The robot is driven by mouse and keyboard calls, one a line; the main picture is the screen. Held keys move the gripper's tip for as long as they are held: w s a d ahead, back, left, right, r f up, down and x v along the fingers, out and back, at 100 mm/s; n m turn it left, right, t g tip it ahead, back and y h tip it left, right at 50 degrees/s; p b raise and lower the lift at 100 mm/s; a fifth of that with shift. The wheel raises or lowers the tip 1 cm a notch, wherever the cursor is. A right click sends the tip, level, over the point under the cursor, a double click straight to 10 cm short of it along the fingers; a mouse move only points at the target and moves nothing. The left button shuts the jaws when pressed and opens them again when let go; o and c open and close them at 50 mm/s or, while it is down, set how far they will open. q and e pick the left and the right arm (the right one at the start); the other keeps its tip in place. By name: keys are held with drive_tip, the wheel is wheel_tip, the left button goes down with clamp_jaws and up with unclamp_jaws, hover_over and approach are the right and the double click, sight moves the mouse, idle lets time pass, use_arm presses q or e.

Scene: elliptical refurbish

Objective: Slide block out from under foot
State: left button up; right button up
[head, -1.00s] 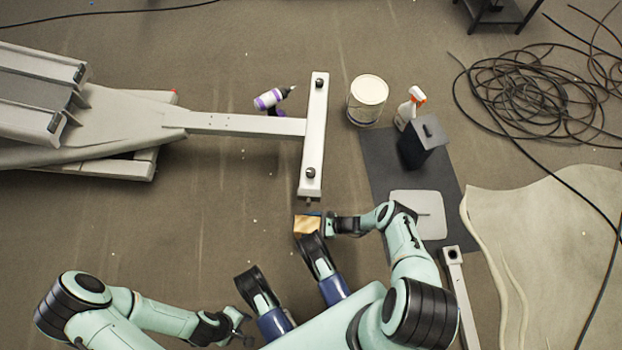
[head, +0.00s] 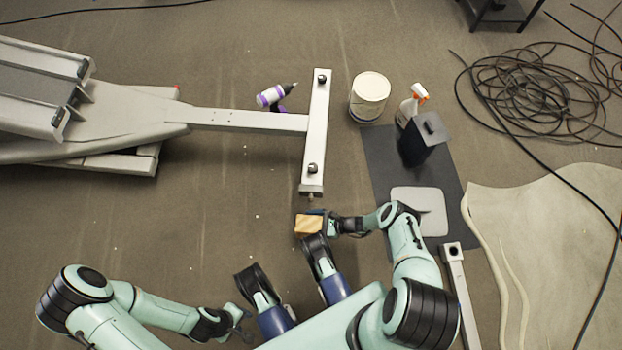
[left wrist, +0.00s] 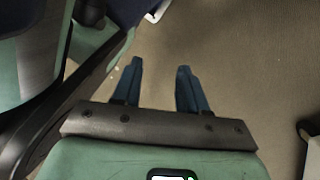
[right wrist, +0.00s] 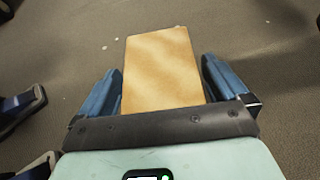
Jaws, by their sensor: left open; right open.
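The wooden block (head: 309,225) lies on the floor just below the near end of the white crossbar foot (head: 314,130), with a small gap visible between them. My right gripper (head: 318,223) reaches it from the right and is open. In the right wrist view the block (right wrist: 163,70) sits between the two blue fingers (right wrist: 160,88), with a thin gap visible at the right finger; contact on the left is unclear. My left gripper (head: 245,318) is open and empty over bare floor, and its spread fingers show in the left wrist view (left wrist: 158,80).
A purple drill (head: 272,96) lies by the beam (head: 240,120). A white bucket (head: 369,97), a spray bottle (head: 412,105) and a dark box (head: 424,140) stand at the right, near a dark mat (head: 385,165). Coiled cable (head: 530,95) lies further right. The floor left of the block is clear.

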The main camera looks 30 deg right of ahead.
use_arm(q)
drive_tip(key=w+r+t+p, duration=0.2)
drive_tip(key=w+r, duration=0.1)
drive_tip(key=w, duration=0.2)
drive_tip(key=shift+w+d+p, duration=0.2)
drive_tip(key=shift+d+p, duration=0.15)
use_arm(e)
drive_tip(key=v, duration=1.3)
use_arm(q)
drive_tip(key=shift+s+f, duration=0.1)
